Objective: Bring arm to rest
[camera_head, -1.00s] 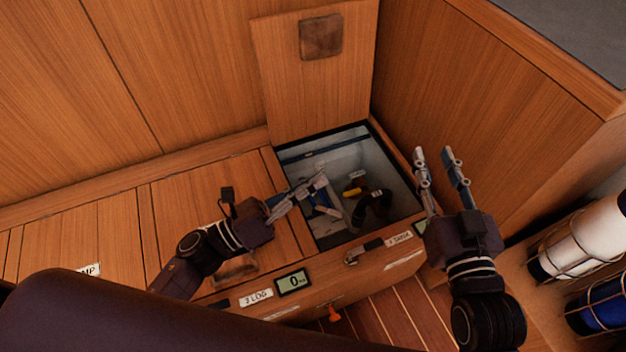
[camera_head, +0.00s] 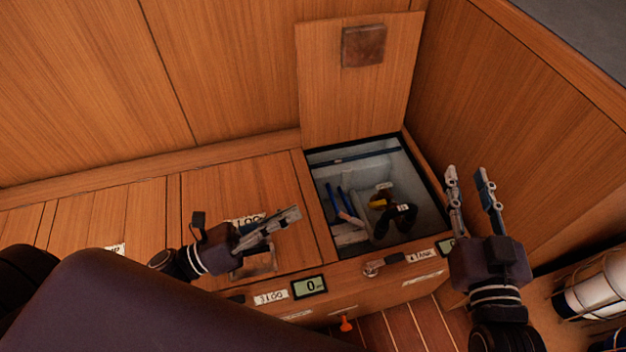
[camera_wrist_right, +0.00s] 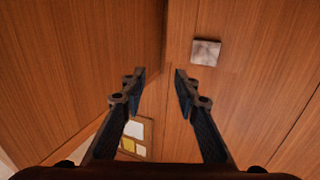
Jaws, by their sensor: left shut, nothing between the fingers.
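My left gripper (camera_head: 290,217) is shut and empty. In the head view it is over the closed wooden lid left of the open locker, apart from the locker opening. My right gripper (camera_head: 470,175) is open and empty, in front of the wooden side wall to the right of the locker. Its two spread fingers also show in the right wrist view (camera_wrist_right: 158,82), with nothing between them.
The open locker (camera_head: 325,200) holds blue-handled items, a yellow piece and a dark coiled hose (camera_head: 398,220). Its raised lid (camera_head: 335,95) leans on the back wall. A latch (camera_head: 383,265) and a display (camera_head: 309,286) are on the front. Caged cylinders (camera_head: 597,293) stand at right.

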